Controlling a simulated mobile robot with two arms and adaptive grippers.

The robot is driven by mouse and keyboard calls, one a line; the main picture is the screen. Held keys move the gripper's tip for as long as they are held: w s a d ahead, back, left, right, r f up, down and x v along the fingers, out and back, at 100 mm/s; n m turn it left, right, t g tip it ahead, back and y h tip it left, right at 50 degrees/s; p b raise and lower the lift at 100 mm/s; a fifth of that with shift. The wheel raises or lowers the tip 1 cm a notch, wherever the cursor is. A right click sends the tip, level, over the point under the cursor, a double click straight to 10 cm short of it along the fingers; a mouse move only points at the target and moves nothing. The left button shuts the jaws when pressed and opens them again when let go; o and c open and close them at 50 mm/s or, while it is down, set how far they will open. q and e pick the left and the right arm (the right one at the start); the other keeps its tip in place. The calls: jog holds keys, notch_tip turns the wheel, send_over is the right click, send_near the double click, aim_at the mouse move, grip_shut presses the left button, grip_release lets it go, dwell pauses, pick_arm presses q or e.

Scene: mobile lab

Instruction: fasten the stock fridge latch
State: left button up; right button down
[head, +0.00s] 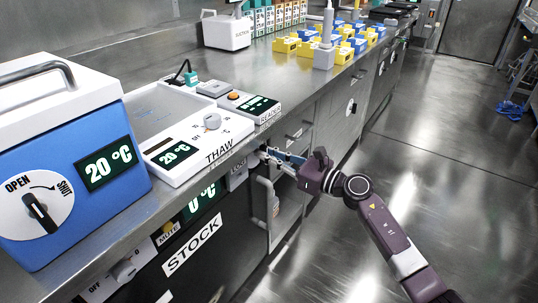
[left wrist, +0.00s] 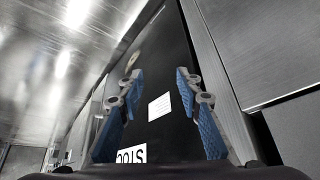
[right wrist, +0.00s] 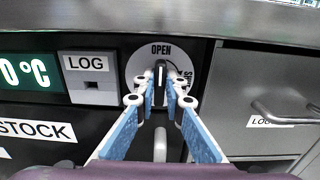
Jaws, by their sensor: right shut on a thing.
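The stock fridge (head: 235,250) is the dark unit under the counter, with a STOCK label (head: 192,245) and a 0 °C display. Its latch (right wrist: 160,74) is a dark lever on a round white dial (right wrist: 137,66) marked OPEN at the top and SHUT to the right. The lever stands about upright, toward OPEN. My right gripper (right wrist: 161,100) is shut on the lever; in the head view (head: 268,156) it hides the latch. My left gripper (left wrist: 159,76) is open and empty in front of a dark panel with a partly seen label. It is outside the head view.
A pale upright handle (right wrist: 160,145) is below the dial. A drawer with a metal handle (right wrist: 285,113) is right of it. The counter edge (right wrist: 160,32) overhangs above. A blue box (head: 70,165) and the THAW unit (head: 195,135) stand on the counter.

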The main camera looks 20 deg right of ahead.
pick_arm(q)
jog(key=shift+s, duration=0.1)
jog(key=s+a+g+p, duration=0.2)
jog(key=s+g+p, duration=0.1)
jog(key=s+p, duration=0.15)
jog(key=s+f+p, duration=0.2)
jog(key=f, duration=0.9)
jog(key=s+f+g+p, duration=0.1)
jog(key=s+f+p, duration=0.1)
jog(key=f, duration=0.9)
jog(key=shift+s+f+y+p, duration=0.25)
jog(key=shift+s+y+p, duration=0.1)
jog(key=shift+p, duration=0.35)
pick_arm(e)
jog(key=shift+w+d+f+m, duration=0.1)
jog(key=shift+d+f+m, duration=0.05)
jog(key=shift+m, duration=2.9)
jog(key=shift+w+d+f+m, duration=0.1)
jog(key=shift+f+m, duration=0.1)
jog(key=shift+m, duration=2.8)
jog(key=shift+w+d+f+m, duration=0.1)
jog(key=shift+d+f+m, duration=0.05)
jog(key=shift+m, duration=2.9)
pick_arm(q)
jog(key=shift+d, duration=0.1)
pick_arm(e)
jog(key=c, duration=2)
grip_release()
